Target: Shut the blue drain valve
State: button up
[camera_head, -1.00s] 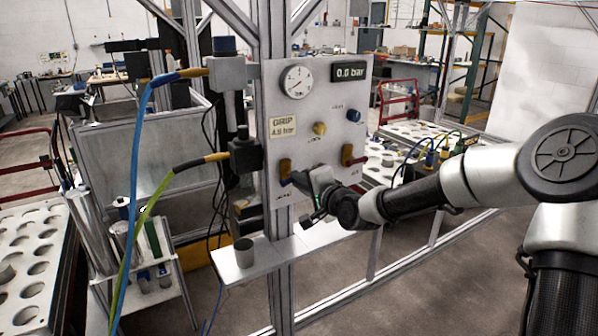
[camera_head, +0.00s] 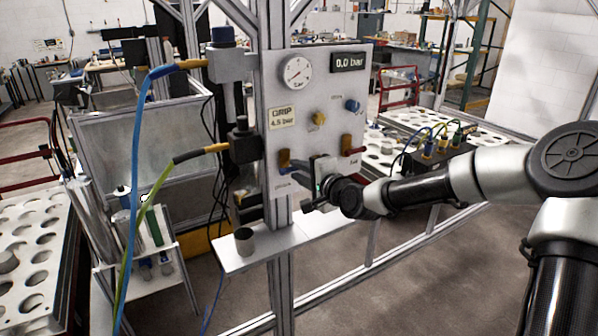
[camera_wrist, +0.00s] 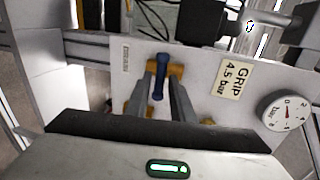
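The blue drain valve has a brass body (camera_head: 284,161) low on the grey panel (camera_head: 270,90). Its blue lever (camera_head: 301,166) points right from the body, roughly level. In the wrist view the blue lever (camera_wrist: 158,80) lies between my two dark fingers, with space seen on each side. My gripper (camera_head: 318,177) is just right of the valve in the head view, at the lever's free end. In the wrist view my gripper (camera_wrist: 163,88) is open, its fingertips apart near the panel face. I cannot tell whether a finger touches the lever.
A red-handled valve (camera_head: 351,147) sits to the right, close above my wrist. A yellow knob (camera_head: 318,118) and a blue knob (camera_head: 352,105) are higher up. The gauge (camera_head: 298,71) stands above.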

jog(key=shift+o, duration=0.7)
jog(key=shift+s+d, duration=0.15)
jog(key=p+v, duration=0.2)
jog(key=v, duration=1.5)
